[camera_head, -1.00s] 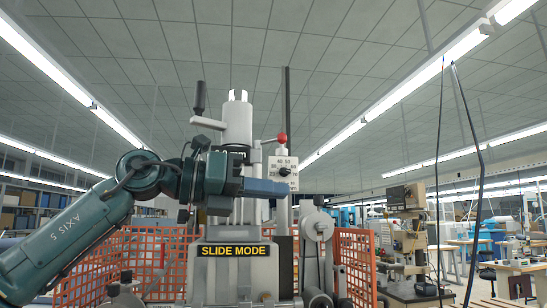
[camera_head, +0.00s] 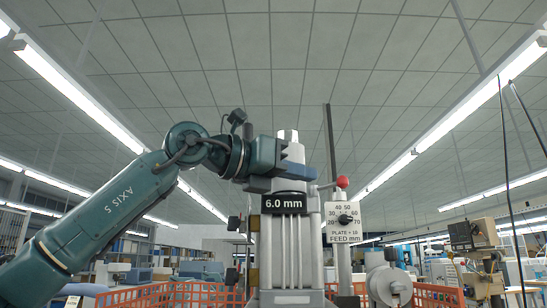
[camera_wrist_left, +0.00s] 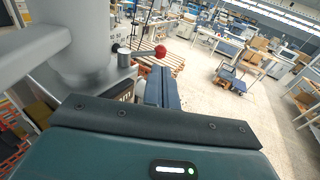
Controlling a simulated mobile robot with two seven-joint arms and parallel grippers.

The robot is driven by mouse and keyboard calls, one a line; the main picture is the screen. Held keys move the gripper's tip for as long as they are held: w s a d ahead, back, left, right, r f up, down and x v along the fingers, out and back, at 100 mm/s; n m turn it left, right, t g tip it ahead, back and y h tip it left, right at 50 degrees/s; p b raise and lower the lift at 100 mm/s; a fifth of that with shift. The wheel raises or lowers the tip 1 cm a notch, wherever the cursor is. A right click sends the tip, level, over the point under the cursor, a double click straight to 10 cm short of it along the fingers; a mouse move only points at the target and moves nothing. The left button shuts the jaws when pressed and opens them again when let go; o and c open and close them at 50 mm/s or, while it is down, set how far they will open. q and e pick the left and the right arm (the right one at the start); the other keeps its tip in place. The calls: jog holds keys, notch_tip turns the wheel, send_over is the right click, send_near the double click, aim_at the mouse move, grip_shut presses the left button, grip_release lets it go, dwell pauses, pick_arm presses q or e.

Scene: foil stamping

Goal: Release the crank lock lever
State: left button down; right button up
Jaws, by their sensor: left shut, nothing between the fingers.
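A short lever with a red ball knob (camera_head: 342,182) sticks out to the right from the press column (camera_head: 292,240), just above the feed dial. It is the likely crank lock lever. The red knob also shows in the left wrist view (camera_wrist_left: 160,51), just beyond the fingertips. My left gripper (camera_head: 308,173) is at about the knob's height, in front of the column top, a little left of the knob. Its blue-grey fingers (camera_wrist_left: 160,75) are shut and empty. I see no contact with the knob. My right gripper is in neither current view.
A black "6.0 mm" display (camera_head: 284,203) and a white feed dial plate (camera_head: 344,222) sit on the press. A round grey wheel (camera_head: 390,287) is at its lower right. Orange mesh fencing (camera_head: 170,295) stands around it. Benches and another machine are farther right.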

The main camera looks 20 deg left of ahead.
aim_at(338, 182)
pick_arm(q)
jog(key=p+x, duration=0.1)
jog(key=x, duration=0.3)
jog(key=shift+d+r, duration=0.1)
jog(key=shift+r, duration=0.05)
jog(key=shift+w+d+p, duration=0.15)
jog(key=shift+w+p, duration=0.15)
jog(key=shift+p, duration=0.05)
jog(key=shift+w+d+f, duration=0.1)
jog(key=shift+w+f, duration=0.05)
jog(key=shift+f, duration=0.05)
pick_arm(e)
jog(key=shift+s+d+r+g+h, duration=0.1)
jog(key=shift+d+g+h, duration=0.2)
